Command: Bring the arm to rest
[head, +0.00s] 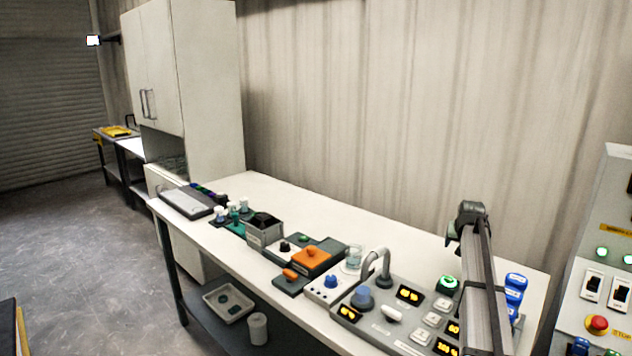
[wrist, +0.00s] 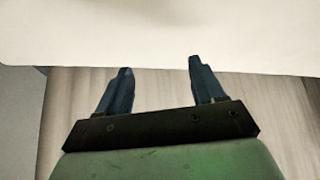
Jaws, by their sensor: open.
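My gripper (wrist: 160,65) shows in the wrist view with its two dark blue fingers spread apart. Nothing is between them, and neither finger touches anything that I can see. A plain white surface fills the top of that view beyond the fingertips, with a pale, streaked surface below it. A grey arm link of mine (head: 480,285) rises at the right of the head view, in front of the right end of the white bench (head: 290,195). It ends at a dark joint. I cannot make out the gripper in the head view.
The bench carries a control panel (head: 385,318) with lit displays, a grey tank (head: 264,230), an orange-lidded block (head: 311,259) and a glass beaker (head: 353,257). A switch cabinet (head: 600,275) stands at the right. The bench's back strip is mostly clear. A tall white cupboard (head: 205,90) stands behind its left end.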

